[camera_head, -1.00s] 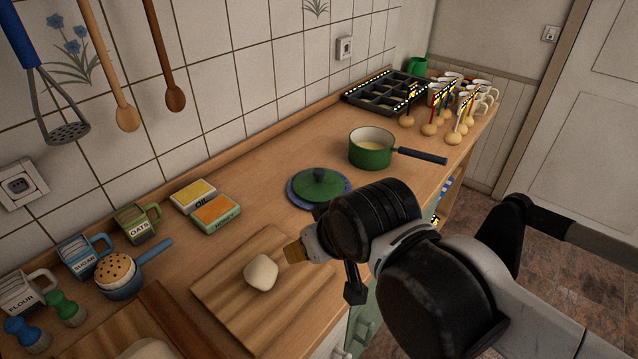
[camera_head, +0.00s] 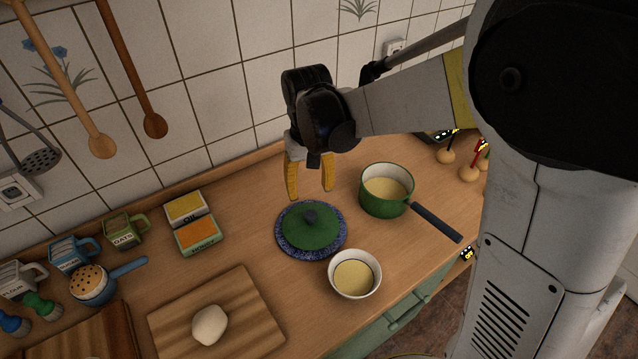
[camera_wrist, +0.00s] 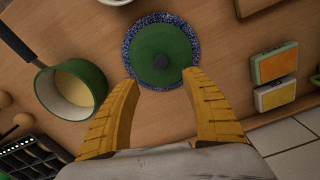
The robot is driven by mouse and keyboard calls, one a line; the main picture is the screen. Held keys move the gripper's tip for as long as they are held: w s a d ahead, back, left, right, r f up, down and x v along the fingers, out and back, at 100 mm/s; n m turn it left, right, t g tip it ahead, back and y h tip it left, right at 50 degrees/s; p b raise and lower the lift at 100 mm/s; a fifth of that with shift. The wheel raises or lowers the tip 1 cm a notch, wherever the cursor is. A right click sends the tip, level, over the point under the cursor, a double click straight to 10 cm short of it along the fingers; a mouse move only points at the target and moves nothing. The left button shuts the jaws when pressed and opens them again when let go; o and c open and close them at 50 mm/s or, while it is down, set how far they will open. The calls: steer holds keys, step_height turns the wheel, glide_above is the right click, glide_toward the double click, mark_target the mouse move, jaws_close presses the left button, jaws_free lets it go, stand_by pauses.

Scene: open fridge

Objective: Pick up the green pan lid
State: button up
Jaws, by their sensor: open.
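The green pan lid (camera_head: 308,232) with a dark round knob (camera_head: 311,217) lies on a blue speckled plate (camera_head: 282,247) on the wooden counter. My gripper (camera_head: 309,194) is open and empty, with its yellow fingers pointing down above the lid's far side. In the wrist view the lid (camera_wrist: 160,42) and its knob (camera_wrist: 160,62) lie beyond the fingertips of my gripper (camera_wrist: 158,78), roughly centred between them. The fingers look apart from the knob. Nothing hides the lid.
A green pot (camera_head: 386,205) with a dark handle stands right of the lid. A white bowl (camera_head: 355,290) is in front of it. A cutting board (camera_head: 250,310) with dough is at front left. The tiled wall rises behind.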

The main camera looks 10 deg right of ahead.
steer(key=b, duration=0.1)
glide_above(311, 214)
steer(key=f, duration=0.4)
steer(key=shift+a+f, duration=0.25)
steer(key=f+b, duration=0.2)
steer(key=f, duration=0.4)
steer(key=shift+d+b, duration=0.2)
steer(key=shift+b, duration=0.1)
jaws_close()
